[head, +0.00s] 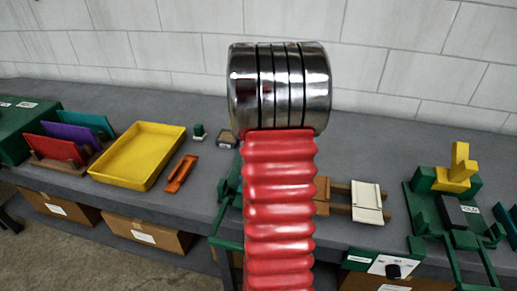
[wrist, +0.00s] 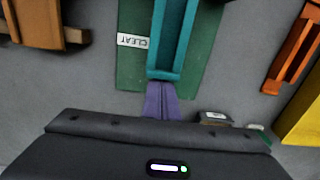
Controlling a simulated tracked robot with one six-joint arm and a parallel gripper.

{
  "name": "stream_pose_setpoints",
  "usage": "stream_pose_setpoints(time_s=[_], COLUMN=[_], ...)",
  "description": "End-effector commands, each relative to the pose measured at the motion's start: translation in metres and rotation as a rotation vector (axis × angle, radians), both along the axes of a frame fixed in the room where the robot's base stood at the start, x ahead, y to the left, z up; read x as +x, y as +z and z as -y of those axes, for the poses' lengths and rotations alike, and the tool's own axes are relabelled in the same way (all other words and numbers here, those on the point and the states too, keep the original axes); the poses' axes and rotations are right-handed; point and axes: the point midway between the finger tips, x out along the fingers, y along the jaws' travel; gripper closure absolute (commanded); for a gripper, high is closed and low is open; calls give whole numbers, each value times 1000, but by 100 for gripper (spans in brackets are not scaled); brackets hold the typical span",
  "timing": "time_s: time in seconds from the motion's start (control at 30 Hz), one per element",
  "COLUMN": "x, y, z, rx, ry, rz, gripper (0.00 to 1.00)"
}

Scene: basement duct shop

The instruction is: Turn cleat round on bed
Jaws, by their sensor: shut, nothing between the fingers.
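In the wrist view a green bed (wrist: 195,70) with a white CLEAT label lies on the grey bench. The cleat, a long teal channel piece (wrist: 165,74), lies along the bed and runs out of the top of the view. My gripper (wrist: 161,86) shows as purple fingers, shut together and empty, at the cleat's near end. I cannot tell whether they touch it. In the head view my red arm hides the gripper, the cleat and most of the bed; a green edge (head: 229,188) shows beside the arm.
An orange channel piece (head: 180,174) and a yellow tray (head: 137,154) lie to the left in the head view. A rack of coloured plates (head: 66,148) stands beyond them. Wooden rails with a cream plate (head: 368,201) and a green fixture (head: 455,212) with a yellow piece are on the right.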

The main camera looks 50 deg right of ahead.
Motion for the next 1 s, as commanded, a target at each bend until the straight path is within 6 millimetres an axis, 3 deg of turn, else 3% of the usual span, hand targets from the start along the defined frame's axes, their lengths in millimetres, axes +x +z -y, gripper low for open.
stream_pose_setpoints(time_s=[0.27, 0.6, 1.0], x=[0, -8, -8], y=[0, 0, -1], z=[-1, -18, -19], rx=[0, 1, 8], ry=[0, -1, 1], rz=[0, 0, -4], gripper=[100, 100, 100])
